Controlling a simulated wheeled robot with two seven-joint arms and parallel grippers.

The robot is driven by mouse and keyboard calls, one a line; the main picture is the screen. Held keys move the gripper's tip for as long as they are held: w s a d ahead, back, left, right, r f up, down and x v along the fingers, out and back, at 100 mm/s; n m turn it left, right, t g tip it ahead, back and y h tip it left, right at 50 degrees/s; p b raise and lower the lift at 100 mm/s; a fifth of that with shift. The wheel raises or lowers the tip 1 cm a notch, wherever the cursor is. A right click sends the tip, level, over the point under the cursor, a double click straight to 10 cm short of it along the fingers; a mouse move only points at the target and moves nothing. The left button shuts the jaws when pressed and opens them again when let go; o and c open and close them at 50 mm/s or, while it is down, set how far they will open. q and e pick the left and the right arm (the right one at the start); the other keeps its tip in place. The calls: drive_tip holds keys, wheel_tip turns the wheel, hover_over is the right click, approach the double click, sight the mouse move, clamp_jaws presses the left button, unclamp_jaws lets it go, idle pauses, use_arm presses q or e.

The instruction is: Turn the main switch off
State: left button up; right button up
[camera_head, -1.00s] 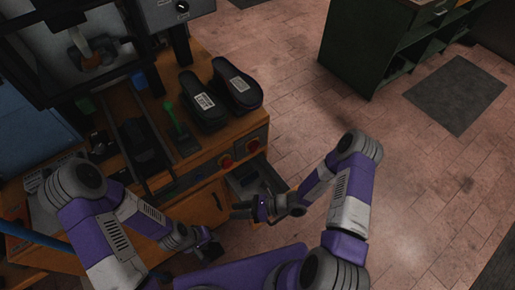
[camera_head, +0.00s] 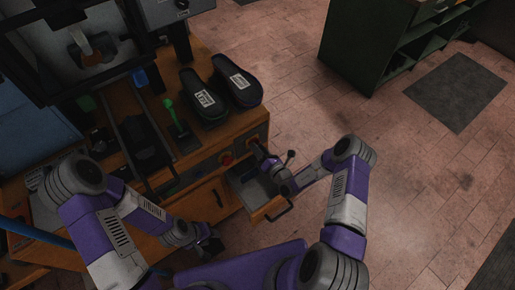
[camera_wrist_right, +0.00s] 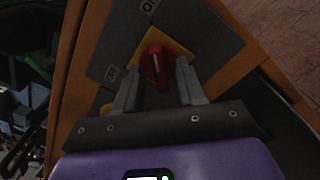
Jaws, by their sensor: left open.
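The main switch (camera_wrist_right: 154,64) is a red rotary knob on a yellow plate on a grey panel in the right wrist view. Its pale line points roughly up the picture. My right gripper (camera_wrist_right: 157,78) has its fingers spread, one on each side of the knob; I cannot tell whether they touch it. In the head view my right gripper (camera_head: 265,159) is at the bench front and partly hides the switch. My left gripper (camera_head: 208,245) is open and empty, low in front of the bench.
A red round button (camera_head: 226,159) sits left of the switch on the bench front. An open drawer (camera_head: 262,198) juts out below my right gripper. Two black soles (camera_head: 204,101) and a green-handled tool (camera_head: 175,118) lie on the bench.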

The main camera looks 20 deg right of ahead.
drive_tip(key=shift+w+a, duration=0.15)
drive_tip(key=shift+w, duration=0.2)
clamp_jaws()
drive_tip(key=shift+n, duration=0.3)
drive_tip(key=shift+n+p, duration=3.75)
drive_tip(key=shift+n, duration=4.85)
